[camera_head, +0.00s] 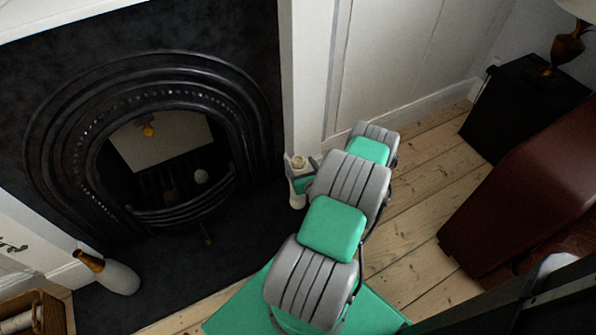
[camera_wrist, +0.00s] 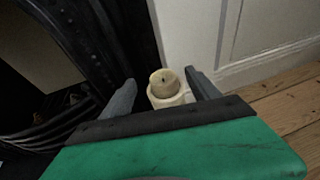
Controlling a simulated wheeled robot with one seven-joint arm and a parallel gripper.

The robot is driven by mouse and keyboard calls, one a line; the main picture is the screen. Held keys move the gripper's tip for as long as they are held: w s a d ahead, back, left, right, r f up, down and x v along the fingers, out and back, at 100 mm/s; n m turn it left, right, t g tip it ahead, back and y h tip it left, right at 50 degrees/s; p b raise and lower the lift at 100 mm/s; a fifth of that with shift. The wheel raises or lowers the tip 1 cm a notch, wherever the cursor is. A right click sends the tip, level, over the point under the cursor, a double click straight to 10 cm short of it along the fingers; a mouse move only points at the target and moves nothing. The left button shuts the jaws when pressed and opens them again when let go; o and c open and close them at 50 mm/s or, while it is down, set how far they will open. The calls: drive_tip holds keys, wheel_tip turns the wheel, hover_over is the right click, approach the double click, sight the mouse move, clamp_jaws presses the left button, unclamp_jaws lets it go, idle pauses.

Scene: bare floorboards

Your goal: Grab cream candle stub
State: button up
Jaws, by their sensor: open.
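The cream candle stub (camera_wrist: 164,83) stands upright in the wrist view, with a dark wick on its top. It sits on a pale holder (camera_wrist: 170,100), whose lower part is hidden by my gripper. My gripper (camera_wrist: 160,88) is open, with one dark finger on each side of the candle and visible gaps between. In the head view the candle stub (camera_head: 298,162) shows small on top of the white holder (camera_head: 297,186), beside the fireplace. My gripper (camera_head: 306,178) is right at it there, partly hidden by my arm.
A black arched fireplace (camera_head: 140,72) stands at the left on a dark hearth. A white panelled wall (camera_head: 385,50) rises behind the candle. A white and brown vase (camera_head: 118,277) is at lower left. A dark red piece of furniture (camera_head: 525,180) stands at right. Floorboards (camera_head: 425,220) between are clear.

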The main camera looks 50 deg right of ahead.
sight(296, 156)
drive_tip(key=x, duration=0.2)
drive_tip(key=b+x, duration=0.1)
drive_tip(key=x, duration=0.2)
drive_tip(key=b+x, duration=0.1)
drive_tip(key=x, duration=0.1)
drive_tip(key=shift+d+f, duration=0.25)
drive_tip(key=shift+f, duration=0.15)
drive_tip(key=c, duration=1.5)
drive_tip(key=shift+o, duration=0.2)
